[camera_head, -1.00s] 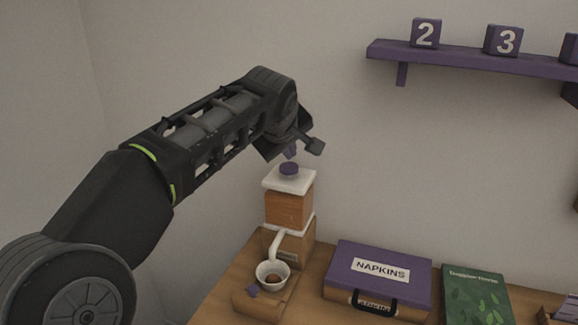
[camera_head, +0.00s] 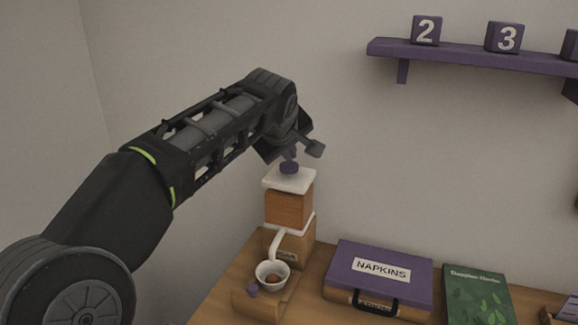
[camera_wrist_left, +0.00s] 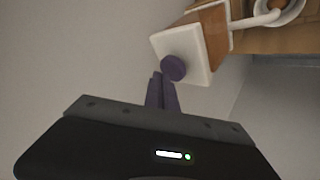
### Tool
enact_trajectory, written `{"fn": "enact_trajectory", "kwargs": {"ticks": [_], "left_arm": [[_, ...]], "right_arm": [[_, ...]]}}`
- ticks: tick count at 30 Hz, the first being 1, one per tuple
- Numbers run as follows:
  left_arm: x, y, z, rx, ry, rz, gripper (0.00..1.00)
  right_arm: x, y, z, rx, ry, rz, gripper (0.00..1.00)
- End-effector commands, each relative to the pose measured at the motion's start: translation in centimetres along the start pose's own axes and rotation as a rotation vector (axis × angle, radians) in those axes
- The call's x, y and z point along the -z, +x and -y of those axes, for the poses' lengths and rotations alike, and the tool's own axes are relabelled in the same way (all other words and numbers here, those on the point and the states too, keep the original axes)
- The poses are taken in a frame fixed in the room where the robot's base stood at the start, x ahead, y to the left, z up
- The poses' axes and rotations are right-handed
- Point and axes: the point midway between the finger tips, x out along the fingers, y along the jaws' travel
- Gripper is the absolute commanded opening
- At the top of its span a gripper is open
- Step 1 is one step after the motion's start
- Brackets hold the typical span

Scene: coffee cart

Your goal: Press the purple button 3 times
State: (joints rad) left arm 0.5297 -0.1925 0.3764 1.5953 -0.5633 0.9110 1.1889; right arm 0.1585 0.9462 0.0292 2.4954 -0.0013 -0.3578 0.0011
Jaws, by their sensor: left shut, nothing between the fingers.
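The purple button (camera_head: 289,169) is a small round knob on the white top of a wooden coffee machine. It also shows in the left wrist view (camera_wrist_left: 173,67), just beyond my fingertips. My left gripper (camera_head: 290,157) is shut and empty, with its purple fingers pointing down over the button. In the left wrist view the fingertips (camera_wrist_left: 158,78) lie right at the near edge of the button. They look very near or touching; I cannot tell which. My right gripper is not in view.
The wooden machine (camera_head: 288,208) has a white spout above a white cup (camera_head: 272,272) with brown contents. A purple napkins box (camera_head: 402,265) and a green book (camera_head: 474,290) lie to the right. A purple shelf (camera_head: 465,56) with numbered blocks hangs at upper right.

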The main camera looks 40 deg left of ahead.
Motion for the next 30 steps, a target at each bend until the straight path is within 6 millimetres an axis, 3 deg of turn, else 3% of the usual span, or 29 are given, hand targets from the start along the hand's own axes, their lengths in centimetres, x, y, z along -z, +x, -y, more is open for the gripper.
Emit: {"fn": "enact_trajectory", "kwargs": {"ticks": [30], "left_arm": [[-0.56,0.77,0.57,0.001,0.0,0.001,0.0]], "right_arm": [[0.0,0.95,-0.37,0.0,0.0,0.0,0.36]]}}
